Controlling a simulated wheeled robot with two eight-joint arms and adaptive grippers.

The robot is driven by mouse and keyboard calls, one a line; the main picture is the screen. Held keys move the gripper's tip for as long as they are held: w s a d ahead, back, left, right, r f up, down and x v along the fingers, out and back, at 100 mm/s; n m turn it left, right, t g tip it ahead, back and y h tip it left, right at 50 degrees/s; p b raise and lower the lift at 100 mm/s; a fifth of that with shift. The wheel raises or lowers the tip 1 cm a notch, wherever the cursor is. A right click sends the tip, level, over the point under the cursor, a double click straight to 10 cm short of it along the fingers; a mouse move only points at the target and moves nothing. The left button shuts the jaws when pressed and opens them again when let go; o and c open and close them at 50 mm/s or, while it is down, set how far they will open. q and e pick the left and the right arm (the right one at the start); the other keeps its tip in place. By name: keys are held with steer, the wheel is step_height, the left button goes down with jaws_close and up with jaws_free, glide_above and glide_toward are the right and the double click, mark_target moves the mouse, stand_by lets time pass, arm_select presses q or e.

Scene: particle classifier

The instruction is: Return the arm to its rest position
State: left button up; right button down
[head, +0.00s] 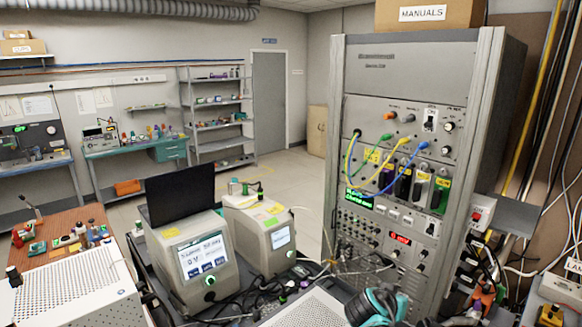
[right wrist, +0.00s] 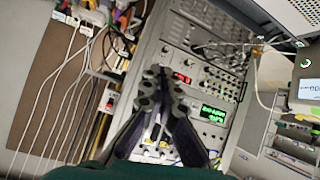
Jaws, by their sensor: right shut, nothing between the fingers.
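My right gripper (right wrist: 164,76) shows in the right wrist view with its two dark fingers drawn together at the tips. It is shut and holds nothing. Beyond the fingertips is the front panel of the instrument rack, seen turned over. In the head view a teal and dark part of my right arm (head: 380,306) shows at the bottom edge, in front of the rack (head: 385,70). The fingertips are hard to make out there. My left gripper is not in view.
Two instruments with screens, one at left (head: 181,262) and one nearer the rack (head: 261,232), stand among loose cables. Colored patch cables loop out from the rack face. A perforated white box (head: 75,290) is at lower left. Wires hang right of the rack.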

arm_select(q)
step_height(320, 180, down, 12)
steer(key=b, duration=1)
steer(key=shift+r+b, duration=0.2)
steer(key=shift+b, duration=0.1)
arm_select(e)
steer(key=s+a+f+n+y, duration=0.3)
steer(key=s+a+f+y, duration=0.1)
steer(key=s+f, duration=0.5)
steer(key=s+a+f+n+g+y, duration=0.1)
steer(key=s+a+f+n+y, duration=0.2)
steer(key=s, duration=1.1)
steer(key=a+f, duration=0.3)
steer(key=f, duration=0.2)
steer(key=shift+s+a+f+n+y, duration=0.2)
steer(key=shift+a+f+n+y, duration=0.1)
steer(key=shift+f+y, duration=0.1)
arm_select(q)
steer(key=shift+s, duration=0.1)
arm_select(e)
steer(key=shift+d, duration=0.1)
